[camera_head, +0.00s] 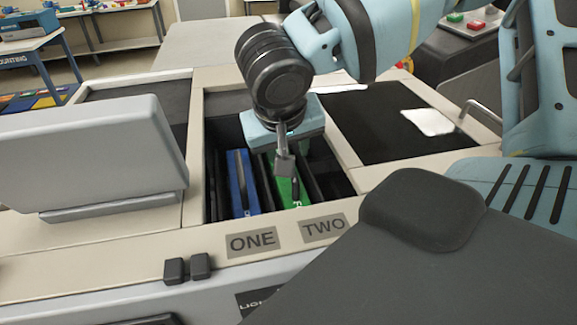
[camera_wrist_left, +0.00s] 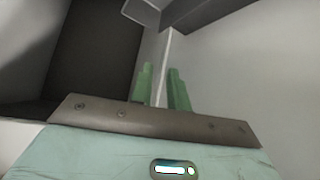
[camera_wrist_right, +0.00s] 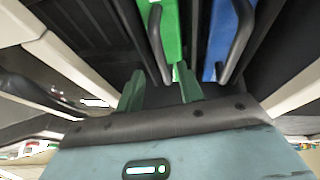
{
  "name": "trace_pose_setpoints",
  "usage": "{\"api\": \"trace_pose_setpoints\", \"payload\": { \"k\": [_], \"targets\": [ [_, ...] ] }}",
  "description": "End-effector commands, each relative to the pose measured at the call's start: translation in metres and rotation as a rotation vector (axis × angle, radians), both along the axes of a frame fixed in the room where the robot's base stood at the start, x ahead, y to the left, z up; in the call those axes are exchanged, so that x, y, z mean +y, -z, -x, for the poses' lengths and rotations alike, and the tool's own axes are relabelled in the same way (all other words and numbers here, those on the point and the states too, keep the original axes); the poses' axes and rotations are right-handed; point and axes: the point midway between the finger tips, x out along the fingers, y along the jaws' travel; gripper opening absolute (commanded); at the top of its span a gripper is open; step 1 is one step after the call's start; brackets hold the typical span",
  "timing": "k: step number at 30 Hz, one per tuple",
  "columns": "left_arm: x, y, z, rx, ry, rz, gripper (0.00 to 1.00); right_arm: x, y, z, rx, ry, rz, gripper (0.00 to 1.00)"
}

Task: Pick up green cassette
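The green cassette (camera_head: 284,190) stands in the dark bay of the machine, near the label TWO. It has a black handle, and my gripper hides part of it in the head view. My right gripper (camera_head: 285,165) points down just above it. In the right wrist view the green cassette (camera_wrist_right: 172,28) and its handle (camera_wrist_right: 157,45) lie just beyond the open fingers of my right gripper (camera_wrist_right: 160,88). The handle's end appears level with the gap; contact cannot be told. My left gripper (camera_wrist_left: 162,90) shows only in its own wrist view, fingers apart, with nothing visibly held.
A blue cassette (camera_head: 241,182) stands left of the green one, near the label ONE (camera_head: 253,241). The bay's beige rims (camera_head: 196,150) surround both. A grey monitor-like panel (camera_head: 85,155) stands at left. A white sheet (camera_head: 427,122) lies on the dark surface at right.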

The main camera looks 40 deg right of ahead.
Motion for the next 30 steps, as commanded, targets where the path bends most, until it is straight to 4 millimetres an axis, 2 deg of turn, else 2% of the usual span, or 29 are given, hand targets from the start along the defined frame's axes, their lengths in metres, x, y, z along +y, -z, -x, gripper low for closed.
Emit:
{"api": "trace_pose_setpoints", "payload": {
  "k": [12,21,23,30],
  "targets": [
    [0.000,-0.006,-0.005,-0.014,0.000,-0.001,0.17,-0.012,0.042,-0.011,0.001,0.002,-0.002,0.37],
    [0.001,-0.004,-0.004,-0.011,0.000,-0.002,0.17,-0.014,0.046,-0.012,0.000,0.001,0.000,0.37],
    [0.001,-0.004,-0.004,-0.010,0.000,-0.002,0.17,-0.014,0.046,-0.012,0.000,0.001,0.000,0.32],
    [0.001,-0.004,-0.004,-0.011,0.000,-0.002,0.17,-0.014,0.046,-0.012,0.000,0.001,0.000,0.01]
  ]
}}
